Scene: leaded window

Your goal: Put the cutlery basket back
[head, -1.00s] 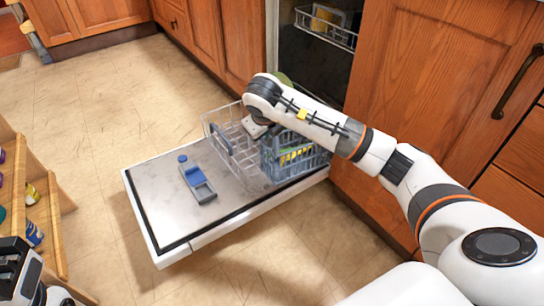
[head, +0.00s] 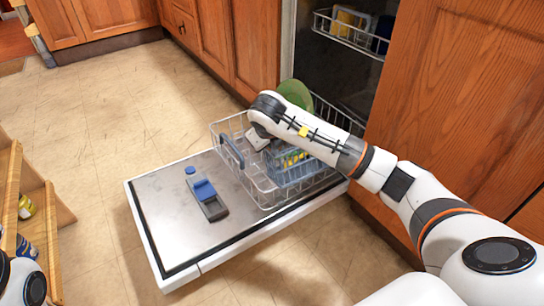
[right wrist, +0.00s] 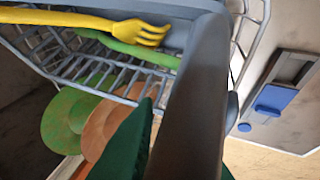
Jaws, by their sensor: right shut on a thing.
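The blue-grey cutlery basket (head: 292,174) sits within the lower wire rack (head: 232,170) at its right part, behind the rack's front wires. Whether its bottom rests on the rack floor I cannot tell. My right gripper (head: 262,140) is shut on the basket's upper part, and the arm hides some of the basket. In the right wrist view the basket's grey bar (right wrist: 200,85) runs through the middle, with a yellow fork (right wrist: 125,29) and a green utensil (right wrist: 130,50) beside it. Only a bit of my left arm shows at the head view's lower left.
The dishwasher door (head: 165,215) lies open, with a blue and grey dispenser (head: 207,198) on it. A green plate (head: 297,94) stands at the back of the lower rack. An upper rack (head: 348,36) holds a few items. A wooden shelf (head: 50,215) stands at left; the floor between is clear.

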